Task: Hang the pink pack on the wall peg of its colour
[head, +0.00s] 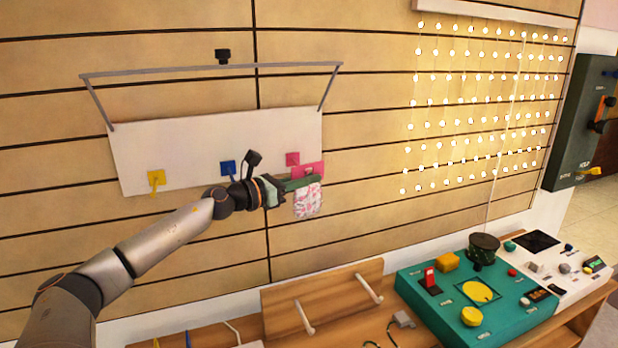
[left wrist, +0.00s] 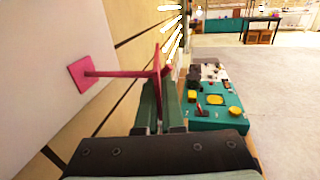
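The pink pack (head: 308,201) has a pink top and a pink-and-white patterned body, and hangs upright in front of the white board (head: 215,140). My left gripper (head: 302,183) is shut across its upper part. In the left wrist view the pack (left wrist: 157,62) shows nearly edge-on between the fingers (left wrist: 160,105). The pink wall peg (head: 292,159) has a square plate on the board; in the left wrist view its rod (left wrist: 120,73) reaches out to the pack's top. I cannot tell whether the rod passes through the pack's hole. My right gripper is out of view.
A yellow peg (head: 156,178) and a blue peg (head: 228,168) sit further left on the board. A grey bar (head: 210,70) frames the board above. Below are a wooden rack (head: 325,297) and a teal control panel (head: 480,300).

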